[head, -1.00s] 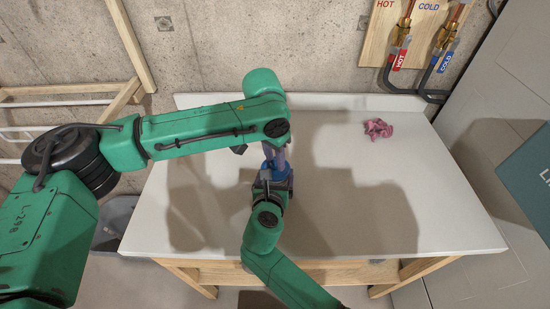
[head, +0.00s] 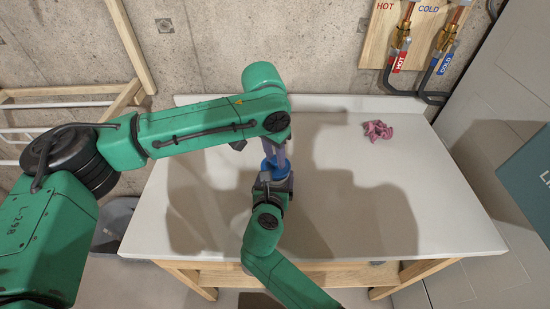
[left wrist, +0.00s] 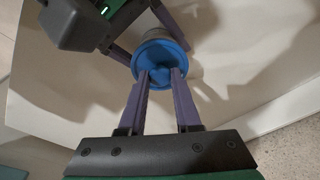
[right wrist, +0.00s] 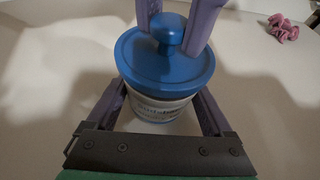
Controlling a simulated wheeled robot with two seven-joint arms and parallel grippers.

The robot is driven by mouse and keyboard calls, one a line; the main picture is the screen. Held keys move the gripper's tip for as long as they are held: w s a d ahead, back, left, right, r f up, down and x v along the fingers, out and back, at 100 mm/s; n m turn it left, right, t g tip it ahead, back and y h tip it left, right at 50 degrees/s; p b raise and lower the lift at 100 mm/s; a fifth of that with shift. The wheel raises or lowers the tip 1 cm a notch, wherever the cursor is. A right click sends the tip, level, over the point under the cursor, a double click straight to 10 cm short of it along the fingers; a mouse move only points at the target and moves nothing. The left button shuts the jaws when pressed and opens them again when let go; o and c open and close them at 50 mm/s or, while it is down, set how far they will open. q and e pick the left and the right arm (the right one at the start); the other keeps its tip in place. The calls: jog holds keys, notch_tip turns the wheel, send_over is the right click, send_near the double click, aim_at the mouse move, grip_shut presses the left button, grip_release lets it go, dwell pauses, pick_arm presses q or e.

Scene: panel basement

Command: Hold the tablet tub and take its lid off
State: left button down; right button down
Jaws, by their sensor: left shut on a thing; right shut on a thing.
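The tablet tub (right wrist: 160,106) is a pale round container with printed lettering and a blue lid (right wrist: 138,60) with a round knob (right wrist: 169,28). It stands near the table's middle, mostly hidden by my arms in the head view. My left gripper (left wrist: 161,75) comes from above and is shut on the lid's knob. My right gripper (head: 272,181) comes from the front, its fingers on either side of the tub body, shut on it. The lid (left wrist: 148,52) covers the tub's mouth; I cannot tell whether a gap lies beneath it.
The tub stands over a white table (head: 350,225) that is otherwise mostly clear. A crumpled pink cloth (head: 377,130) lies at the back right. Hot and cold pipes (head: 400,50) hang on the wall behind. A grey bin (head: 112,225) stands left of the table.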

aim_at(275, 161)
pick_arm(q)
jog(key=shift+r, duration=0.35)
jog(key=shift+r, duration=2)
pick_arm(e)
grip_release()
pick_arm(q)
jog(key=shift+f, duration=0.1)
pick_arm(e)
jog(key=v, duration=1.1)
jog(key=shift+s+a+r, duration=0.1)
jog(key=shift+s+r, duration=0.05)
jog(key=shift+s, duration=0.35)
pick_arm(q)
jog(key=shift+f, duration=0.1)
